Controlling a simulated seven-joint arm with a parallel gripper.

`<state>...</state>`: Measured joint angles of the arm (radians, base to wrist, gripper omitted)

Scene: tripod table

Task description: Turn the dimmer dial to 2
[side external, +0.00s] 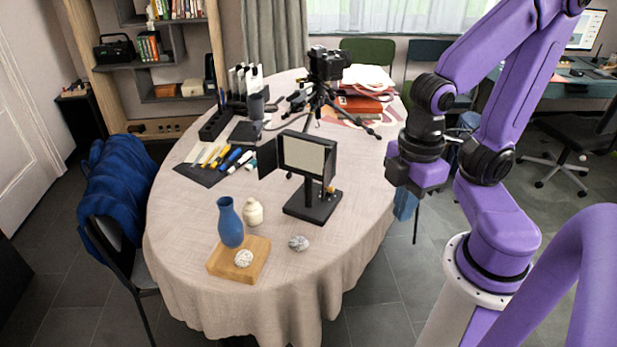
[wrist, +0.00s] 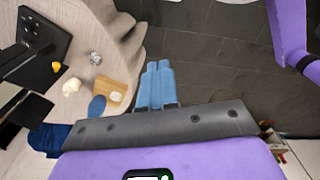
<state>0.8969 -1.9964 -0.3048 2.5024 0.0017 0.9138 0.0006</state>
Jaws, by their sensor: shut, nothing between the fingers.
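A black light panel (side external: 305,158) with a cream face stands on a black base (side external: 302,212) on the table. A small orange-yellow knob (side external: 331,189) shows at its right side, and it also shows in the wrist view as a yellow spot (wrist: 56,66). It looks like the dimmer dial, but its markings and setting are too small to read. My gripper (side external: 405,212) is right of the lamp, beyond the table edge and apart from the knob. In the wrist view its blue fingers (wrist: 156,66) are shut and empty over the floor.
A camera on a tripod (side external: 325,65) stands behind. The table strip right of the lamp looks clear.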

